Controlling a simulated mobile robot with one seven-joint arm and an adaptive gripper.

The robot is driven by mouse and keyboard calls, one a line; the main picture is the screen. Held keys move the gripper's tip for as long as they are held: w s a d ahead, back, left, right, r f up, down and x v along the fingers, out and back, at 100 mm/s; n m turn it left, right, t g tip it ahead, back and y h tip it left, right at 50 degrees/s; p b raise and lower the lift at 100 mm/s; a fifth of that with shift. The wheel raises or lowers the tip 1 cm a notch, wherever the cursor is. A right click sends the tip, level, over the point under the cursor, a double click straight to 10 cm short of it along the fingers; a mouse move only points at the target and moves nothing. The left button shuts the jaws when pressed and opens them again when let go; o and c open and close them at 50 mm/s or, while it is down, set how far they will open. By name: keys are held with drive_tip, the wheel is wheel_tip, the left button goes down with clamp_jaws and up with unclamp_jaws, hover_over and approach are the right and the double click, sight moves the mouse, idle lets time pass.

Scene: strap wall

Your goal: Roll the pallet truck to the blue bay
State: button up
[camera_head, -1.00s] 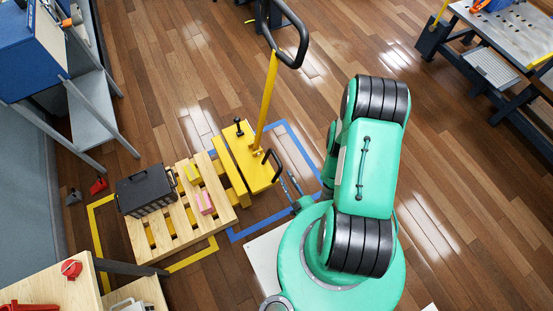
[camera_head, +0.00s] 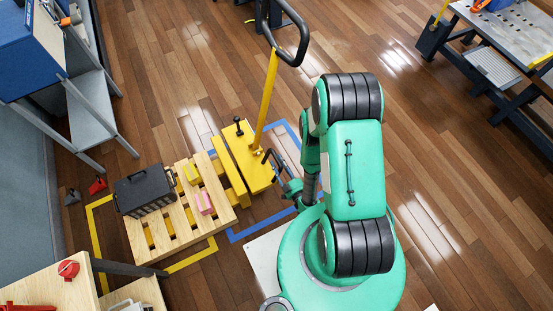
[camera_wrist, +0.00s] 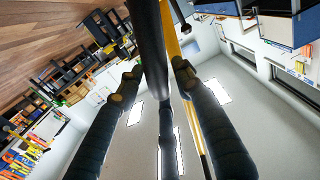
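The yellow pallet truck (camera_head: 238,160) stands with its forks towards the wooden pallet (camera_head: 158,240). Its yellow pole (camera_head: 266,105) rises to a black loop handle (camera_head: 290,55). A small black grab handle (camera_head: 268,158) sits low on its right side. The blue bay (camera_head: 235,237) is a blue floor outline around the truck's right part, partly hidden by my arm. My gripper (camera_head: 279,175) is at the grab handle. In the wrist view my gripper's fingers (camera_wrist: 156,80) are spread, with a black bar (camera_wrist: 150,40) between them; contact cannot be told.
A yellow floor outline (camera_head: 205,255) surrounds the pallet. A wooden bench (camera_head: 40,285) is near at lower left, and shelving stands at left. Floor beyond the truck is open.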

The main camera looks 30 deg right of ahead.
drive_tip(key=shift+w, duration=1.5)
clamp_jaws()
